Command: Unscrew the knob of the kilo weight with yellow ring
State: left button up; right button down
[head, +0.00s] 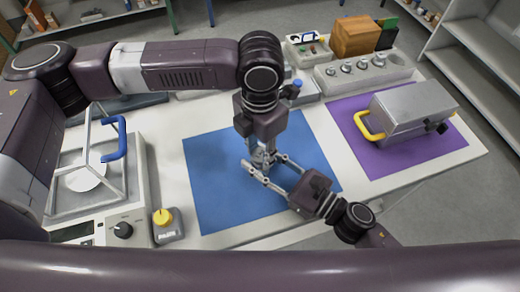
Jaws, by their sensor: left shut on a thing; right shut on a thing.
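My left gripper (262,150) points straight down over the blue mat (220,190) and is shut on the top of a small metallic weight (260,158). My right gripper (262,168) reaches in from the lower right, low over the mat, and is shut around the same weight below the left one. The weight is mostly hidden by the fingers of both grippers. I cannot make out its yellow ring or whether its knob is apart from the body.
A balance with a glass shield and blue handle (116,138) stands left, beside a grey block with a yellow knob (163,218). A grey case (410,108) sits on the purple mat (380,160). A rack of weights (365,72) and a wooden box (355,36) stand behind.

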pick_arm(q)
jog(key=shift+c, duration=0.9)
jog(key=n, duration=0.3)
jog(key=shift+n, duration=0.3)
jog(key=o, duration=1.3)
